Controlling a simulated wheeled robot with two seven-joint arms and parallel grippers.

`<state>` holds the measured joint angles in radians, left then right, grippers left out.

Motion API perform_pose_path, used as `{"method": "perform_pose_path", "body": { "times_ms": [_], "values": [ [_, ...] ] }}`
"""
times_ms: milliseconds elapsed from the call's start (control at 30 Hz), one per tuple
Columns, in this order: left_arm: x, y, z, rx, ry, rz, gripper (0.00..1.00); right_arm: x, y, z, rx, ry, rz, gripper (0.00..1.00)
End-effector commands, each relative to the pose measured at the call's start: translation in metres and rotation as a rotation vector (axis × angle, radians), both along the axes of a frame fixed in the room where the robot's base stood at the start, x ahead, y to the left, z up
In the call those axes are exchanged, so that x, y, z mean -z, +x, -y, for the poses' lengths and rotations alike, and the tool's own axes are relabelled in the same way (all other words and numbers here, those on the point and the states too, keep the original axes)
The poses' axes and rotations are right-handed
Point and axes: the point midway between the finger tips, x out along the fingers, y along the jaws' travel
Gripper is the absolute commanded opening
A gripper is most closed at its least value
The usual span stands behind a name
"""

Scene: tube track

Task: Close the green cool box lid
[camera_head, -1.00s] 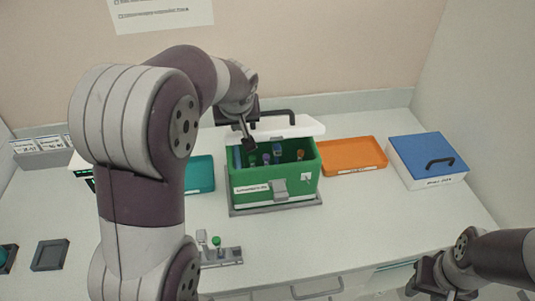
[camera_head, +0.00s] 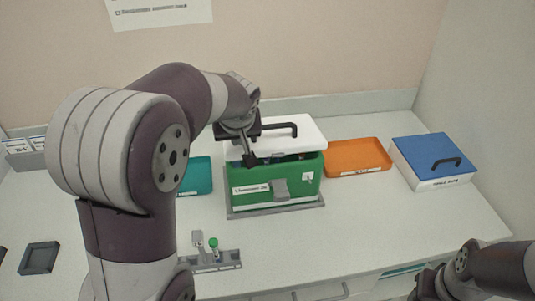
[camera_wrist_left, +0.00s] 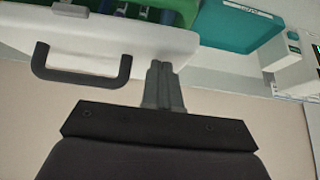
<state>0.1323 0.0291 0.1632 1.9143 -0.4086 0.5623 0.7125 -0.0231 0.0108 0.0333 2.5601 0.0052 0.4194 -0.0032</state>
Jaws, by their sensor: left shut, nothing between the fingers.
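The green cool box (camera_head: 300,185) stands on a grey base on the counter, with a latch on its front. Its white lid (camera_head: 308,134) with a black handle (camera_head: 281,131) is tilted, with a narrow dark gap above the box's front rim. My left gripper (camera_head: 250,160) is shut and empty at the lid's left part, near the front edge. In the left wrist view the shut fingers (camera_wrist_left: 160,75) are at the lid (camera_wrist_left: 110,48), beside the handle (camera_wrist_left: 82,75); contact is unclear. My right gripper (camera_head: 425,290) is low at the bottom right, its fingers cut off.
An orange tray (camera_head: 357,158) and a blue-lidded white box (camera_head: 433,160) stand right of the cool box. A teal tray (camera_head: 197,176) is on its left, partly behind my left arm. A small rack with a green-capped tube (camera_head: 213,243) stands in front.

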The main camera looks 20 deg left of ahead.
Motion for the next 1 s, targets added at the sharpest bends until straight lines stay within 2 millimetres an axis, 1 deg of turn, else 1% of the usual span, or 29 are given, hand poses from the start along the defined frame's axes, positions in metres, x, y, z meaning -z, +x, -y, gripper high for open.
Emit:
{"method": "perform_pose_path", "body": {
  "times_ms": [33,167,367,467,667,700,767,867,1000],
  "values": [
    [0.005,-0.001,0.001,0.000,0.001,0.001,0.00,0.005,0.000,0.000,0.000,0.000,0.000,0.43],
    [0.002,-0.002,0.001,0.000,0.000,0.000,0.00,0.003,0.000,0.000,0.000,0.000,0.000,0.43],
    [0.004,-0.002,0.001,0.000,0.000,0.000,0.00,0.005,0.000,0.000,0.000,0.000,0.000,0.43],
    [0.009,-0.003,0.002,0.000,0.000,0.000,0.00,0.011,0.000,0.000,0.000,0.000,0.000,0.43],
    [0.027,-0.006,0.004,0.000,0.000,0.000,0.00,0.031,0.000,0.000,0.000,0.000,0.000,0.43],
    [0.020,-0.006,0.004,0.000,0.000,0.000,0.00,0.024,0.000,0.000,0.000,0.000,-0.001,0.43],
    [0.018,-0.006,0.004,0.000,0.000,0.000,0.00,0.022,0.000,0.000,0.000,0.000,0.000,0.43],
    [0.007,-0.006,0.004,0.000,0.001,0.001,0.00,0.012,0.000,0.000,0.000,0.000,0.000,0.43],
    [-0.018,-0.005,0.004,-0.001,-0.001,0.002,0.00,-0.007,0.000,0.000,0.000,0.000,0.001,0.43]
  ]
}}
